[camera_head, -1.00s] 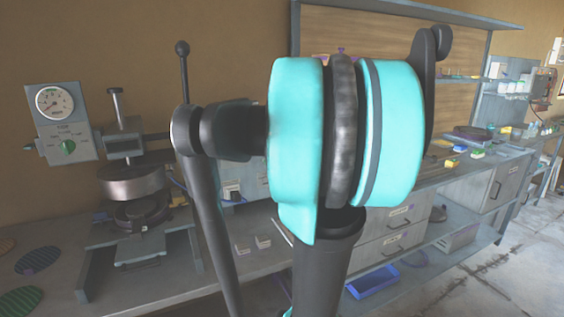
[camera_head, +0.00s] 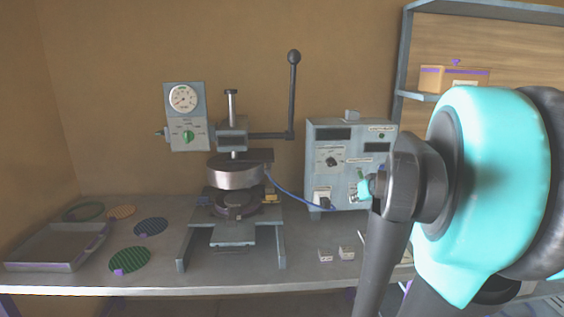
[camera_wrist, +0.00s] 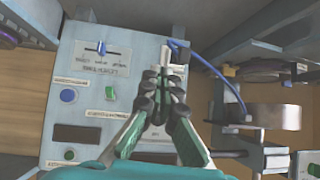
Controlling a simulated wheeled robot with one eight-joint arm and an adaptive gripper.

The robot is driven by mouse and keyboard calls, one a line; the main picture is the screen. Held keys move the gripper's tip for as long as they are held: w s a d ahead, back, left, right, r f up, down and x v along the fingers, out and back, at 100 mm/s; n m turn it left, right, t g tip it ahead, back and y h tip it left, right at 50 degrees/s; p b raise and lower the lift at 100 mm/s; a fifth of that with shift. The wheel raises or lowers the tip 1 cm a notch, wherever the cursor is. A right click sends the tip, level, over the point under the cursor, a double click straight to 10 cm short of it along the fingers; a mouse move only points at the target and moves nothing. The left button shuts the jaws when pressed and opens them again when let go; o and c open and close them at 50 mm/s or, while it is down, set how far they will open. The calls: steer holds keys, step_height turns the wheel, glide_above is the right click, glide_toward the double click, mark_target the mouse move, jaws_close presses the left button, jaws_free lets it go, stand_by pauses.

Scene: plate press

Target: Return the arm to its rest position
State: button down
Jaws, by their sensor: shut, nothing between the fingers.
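My gripper (camera_wrist: 167,76) shows in the wrist view with its dark-jointed green fingers drawn together and nothing between them. It is in front of the grey control box (camera_wrist: 92,28), which appears upside down there. I cannot tell from this view whether the fingertips touch the box. In the head view my teal and black arm fills the right side and covers the right edge of the control box (camera_head: 325,150). A small green part by the box's lower right may be my gripper, but the arm hides most of it.
The plate press (camera_head: 237,177) stands on the bench (camera_head: 330,277) with a long upright lever (camera_head: 292,95) and a gauge panel (camera_head: 186,110). A blue cable (camera_head: 288,192) joins press and box. A tray (camera_head: 60,246) and several round plates lie at left. Two small pale blocks sit in front.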

steer(key=s+a+f+g, duration=0.1)
steer(key=s+a+f, duration=0.1)
steer(key=s+f, duration=0.2)
steer(key=s+a+f+g, duration=0.1)
steer(key=s+a+f, duration=0.2)
steer(key=s+f, duration=0.1)
steer(key=s+a+f+g, duration=0.1)
steer(key=s+a+f, duration=0.1)
steer(key=s+f, duration=0.1)
steer(key=shift+s+a+f+g, duration=0.3)
steer(key=shift+s+f, duration=0.1)
steer(key=shift+f, duration=0.25)
steer(key=s+f+g+h, duration=0.1)
steer(key=s+f+g, duration=0.1)
steer(key=s+f, duration=0.5)
steer(key=s, duration=0.2)
steer(key=shift+s+a+m+h, duration=0.2)
steer(key=shift+s+m+h, duration=0.1)
steer(key=shift+s+m, duration=0.1)
